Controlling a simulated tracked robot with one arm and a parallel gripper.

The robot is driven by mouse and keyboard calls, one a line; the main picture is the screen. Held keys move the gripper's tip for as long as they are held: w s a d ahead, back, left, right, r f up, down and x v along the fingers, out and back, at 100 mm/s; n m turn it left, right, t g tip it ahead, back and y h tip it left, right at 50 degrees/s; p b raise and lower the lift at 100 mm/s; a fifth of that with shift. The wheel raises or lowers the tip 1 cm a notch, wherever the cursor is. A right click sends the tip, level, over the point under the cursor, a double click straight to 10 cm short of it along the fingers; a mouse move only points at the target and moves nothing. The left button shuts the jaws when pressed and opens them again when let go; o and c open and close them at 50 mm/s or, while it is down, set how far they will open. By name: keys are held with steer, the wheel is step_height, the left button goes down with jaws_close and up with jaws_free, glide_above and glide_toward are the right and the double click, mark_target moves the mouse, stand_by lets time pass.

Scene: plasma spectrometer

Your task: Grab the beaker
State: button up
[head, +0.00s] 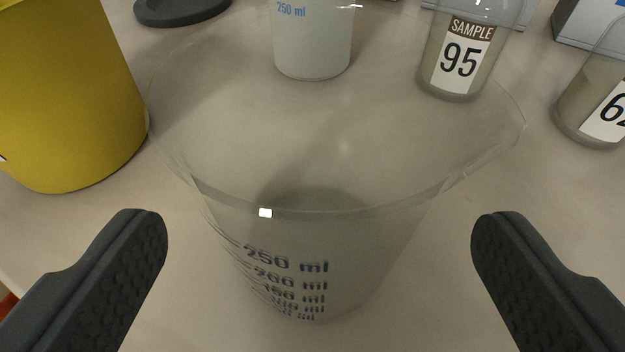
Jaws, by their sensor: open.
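A clear beaker (350,245) with blue volume marks up to 250 ml stands upright in the middle of the head view, seen from above through its wide mouth. My gripper (318,245) is open, with one dark finger on each side of the beaker. Clear gaps show between both fingers and the beaker wall. The beaker looks empty, and its lower part is faint through the glass.
A yellow container (65,95) stands close on the left. Behind are another 250 ml beaker (312,45), a jar labelled SAMPLE 95 (462,55) and another labelled jar (597,100) at the right edge. A dark round object (180,10) lies at the back left.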

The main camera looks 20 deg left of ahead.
mark_target(316, 205)
steer(key=x, duration=0.3)
steer(key=shift+f+b, duration=0.25)
steer(key=shift+b, duration=0.1)
steer(key=c, duration=1.1)
steer(key=shift+r, duration=0.1)
steer(key=shift+r, duration=0.15)
steer(key=shift+s+r+p, duration=0.1)
steer(key=shift+r+p, duration=0.65)
steer(key=shift+r, duration=1.05)
steer(key=s+r, duration=0.1)
steer(key=s, duration=1.4)
steer(key=shift+s+d, duration=0.35)
steer(key=shift+d, duration=0.1)
